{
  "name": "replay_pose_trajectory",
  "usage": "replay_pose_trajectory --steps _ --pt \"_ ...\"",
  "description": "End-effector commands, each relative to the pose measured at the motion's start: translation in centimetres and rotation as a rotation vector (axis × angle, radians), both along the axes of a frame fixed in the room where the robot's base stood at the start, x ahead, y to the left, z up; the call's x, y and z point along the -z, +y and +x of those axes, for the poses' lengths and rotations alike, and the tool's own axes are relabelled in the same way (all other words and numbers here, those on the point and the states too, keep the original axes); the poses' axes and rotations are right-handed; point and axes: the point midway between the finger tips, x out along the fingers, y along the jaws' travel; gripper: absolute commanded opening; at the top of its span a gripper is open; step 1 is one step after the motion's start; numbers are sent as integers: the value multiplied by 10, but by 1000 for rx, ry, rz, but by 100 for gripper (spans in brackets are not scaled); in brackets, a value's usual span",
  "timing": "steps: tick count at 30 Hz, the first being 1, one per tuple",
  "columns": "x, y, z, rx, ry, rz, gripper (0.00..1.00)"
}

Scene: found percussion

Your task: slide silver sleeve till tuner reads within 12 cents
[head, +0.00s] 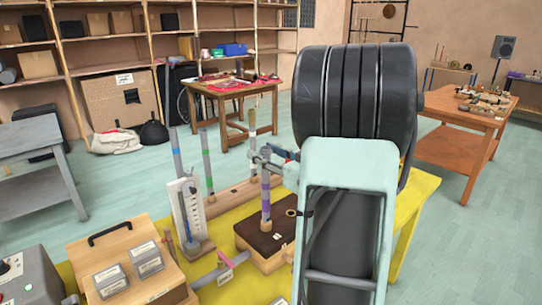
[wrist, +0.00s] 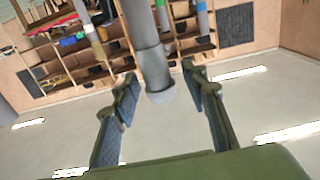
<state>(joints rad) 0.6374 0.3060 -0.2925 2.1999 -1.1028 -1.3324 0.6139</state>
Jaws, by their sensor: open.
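In the head view my gripper (head: 264,156) is at the upper end of an upright tube with purple bands (head: 266,196), which stands on a dark-topped wooden block (head: 262,238). In the wrist view my gripper (wrist: 159,74) is open. Its two blue-padded fingers stand on either side of a grey tube end with a wider grey section (wrist: 152,62), apparently the silver sleeve. Gaps show between that section and the pads. I cannot make out a tuner reading; a grey box with a dial (head: 22,278) stands at the lower left in the head view.
Other upright banded tubes (head: 207,162) stand behind and left of the gripper, near a white scale board (head: 187,210). A wooden box with labelled plates (head: 125,262) is at lower left. My arm hides the right part of the yellow table (head: 408,205).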

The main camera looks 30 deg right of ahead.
Motion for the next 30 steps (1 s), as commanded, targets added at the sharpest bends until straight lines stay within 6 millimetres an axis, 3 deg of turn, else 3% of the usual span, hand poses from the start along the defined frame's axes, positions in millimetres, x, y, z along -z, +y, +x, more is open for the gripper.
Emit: replay_pose_trajectory --steps 6,17,30 --pt "0 0 0 0 0 0 41" --pt "0 0 0 0 0 0 1" --pt "6 0 0 0 0 0 0"
